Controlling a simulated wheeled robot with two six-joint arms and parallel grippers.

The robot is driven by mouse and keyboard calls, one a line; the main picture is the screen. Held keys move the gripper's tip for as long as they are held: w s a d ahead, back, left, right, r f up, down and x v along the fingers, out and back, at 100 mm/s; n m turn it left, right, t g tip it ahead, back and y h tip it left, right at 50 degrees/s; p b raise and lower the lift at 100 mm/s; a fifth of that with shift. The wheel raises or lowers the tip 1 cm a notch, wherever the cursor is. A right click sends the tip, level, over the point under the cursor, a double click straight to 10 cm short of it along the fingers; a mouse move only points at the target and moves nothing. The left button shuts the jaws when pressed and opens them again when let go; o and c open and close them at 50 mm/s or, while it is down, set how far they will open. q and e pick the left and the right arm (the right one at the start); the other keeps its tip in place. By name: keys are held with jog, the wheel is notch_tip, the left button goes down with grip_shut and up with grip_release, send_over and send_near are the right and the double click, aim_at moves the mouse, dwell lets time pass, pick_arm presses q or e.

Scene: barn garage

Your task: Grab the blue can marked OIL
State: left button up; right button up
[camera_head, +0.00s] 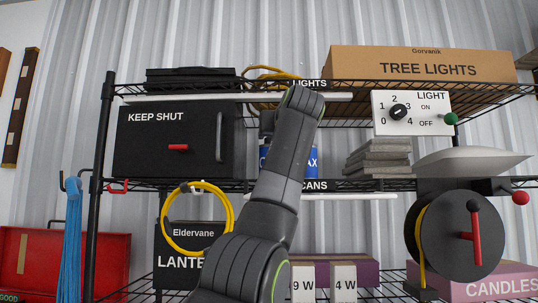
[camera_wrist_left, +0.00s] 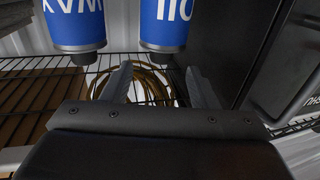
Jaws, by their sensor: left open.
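The blue can marked OIL (camera_wrist_left: 165,24) shows upside down at the top of the left wrist view. In the head view only a thin blue strip of a can (camera_head: 263,158) shows left of my arm; the rest is hidden. A second blue can, marked WAX (camera_wrist_left: 75,24), stands beside it in the wrist view and partly shows right of my arm in the head view (camera_head: 312,160). My left gripper (camera_wrist_left: 158,68) is open and empty, its fingers apart and pointing toward the shelf. The OIL can is beyond the fingertips, not visibly between them. My right gripper is not in view.
The black KEEP SHUT box (camera_head: 175,140) stands left of the cans. Grey stacked slabs (camera_head: 378,158) are to their right. The wire upper shelf (camera_head: 350,88) bears a yellow cable coil (camera_head: 268,76) and a TREE LIGHTS box (camera_head: 425,68). The CANS shelf edge (camera_head: 372,185) runs below.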

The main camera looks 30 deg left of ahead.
pick_arm(q)
jog(key=p+x, duration=0.4)
jog(key=x, duration=0.2)
jog(key=shift+w+a+r, duration=0.1)
jog(key=shift+w+a, duration=0.05)
jog(key=shift+a, duration=0.15)
jog(key=shift+d, duration=0.1)
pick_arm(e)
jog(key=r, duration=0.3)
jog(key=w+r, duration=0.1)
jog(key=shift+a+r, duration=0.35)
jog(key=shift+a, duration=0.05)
pick_arm(q)
jog(key=shift+d, duration=0.1)
grip_shut()
